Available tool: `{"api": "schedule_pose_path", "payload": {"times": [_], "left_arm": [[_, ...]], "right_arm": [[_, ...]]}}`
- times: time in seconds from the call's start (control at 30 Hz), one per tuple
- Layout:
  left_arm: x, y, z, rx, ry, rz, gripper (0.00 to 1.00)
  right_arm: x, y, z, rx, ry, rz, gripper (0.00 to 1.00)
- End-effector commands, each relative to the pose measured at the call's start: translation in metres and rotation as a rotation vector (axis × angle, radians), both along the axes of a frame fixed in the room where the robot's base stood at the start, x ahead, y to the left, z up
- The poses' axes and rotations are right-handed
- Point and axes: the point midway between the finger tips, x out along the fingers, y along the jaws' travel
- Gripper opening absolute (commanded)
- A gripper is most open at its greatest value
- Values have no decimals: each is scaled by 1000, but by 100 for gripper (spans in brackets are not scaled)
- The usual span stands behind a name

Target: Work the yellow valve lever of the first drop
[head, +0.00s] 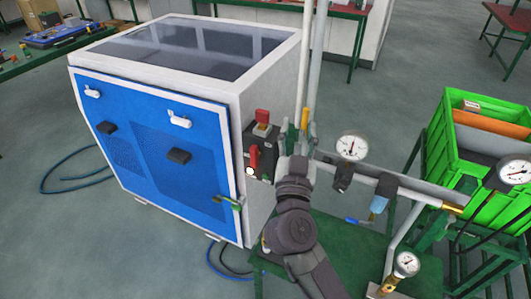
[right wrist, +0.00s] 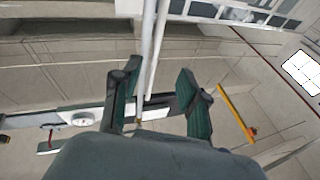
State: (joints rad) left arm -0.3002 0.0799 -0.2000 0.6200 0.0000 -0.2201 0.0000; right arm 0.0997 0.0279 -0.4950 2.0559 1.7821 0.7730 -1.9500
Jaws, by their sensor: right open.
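A long yellow bar (right wrist: 237,113), which looks like the valve lever, shows in the right wrist view, to the right of my right gripper (right wrist: 157,80) and apart from the right finger in the picture. My right gripper is open, its two green-padded fingers spread. White vertical pipes (right wrist: 152,60) show between the fingers; I cannot tell how close they are. In the head view my right gripper (head: 298,132) is up at the pipework beside the generator, its fingers partly hidden by my wrist. My left gripper is not in view.
The blue and white generator (head: 160,150) stands left of my right arm. A pipe run with a pressure gauge (head: 352,146) and a blue-handled valve (head: 358,221) lies to the right, above a green table (head: 335,262). A green crate (head: 437,140) stands further right.

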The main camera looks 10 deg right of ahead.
Motion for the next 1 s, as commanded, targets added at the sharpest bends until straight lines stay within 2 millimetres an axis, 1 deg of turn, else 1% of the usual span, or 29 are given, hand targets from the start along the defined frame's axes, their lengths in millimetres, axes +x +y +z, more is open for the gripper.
{"api": "schedule_pose_path", "payload": {"times": [0.1, 0.17, 0.3, 0.5, 0.63, 0.8, 1.0], "left_arm": [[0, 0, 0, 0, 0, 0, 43], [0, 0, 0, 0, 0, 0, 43], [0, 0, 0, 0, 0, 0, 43], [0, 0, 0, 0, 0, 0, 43], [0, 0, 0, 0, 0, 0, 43], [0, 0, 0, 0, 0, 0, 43], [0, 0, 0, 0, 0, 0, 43]], "right_arm": [[-13, 9, 15, -28, -109, 94, 43], [-20, 17, 22, -47, -153, 150, 43], [-37, 36, 28, -99, -217, 288, 43], [-55, 61, 21, -167, -221, 461, 43], [-62, 72, 14, -195, -201, 532, 43], [-66, 78, 9, -212, -185, 573, 43], [-66, 78, 8, -212, -183, 576, 43]]}}
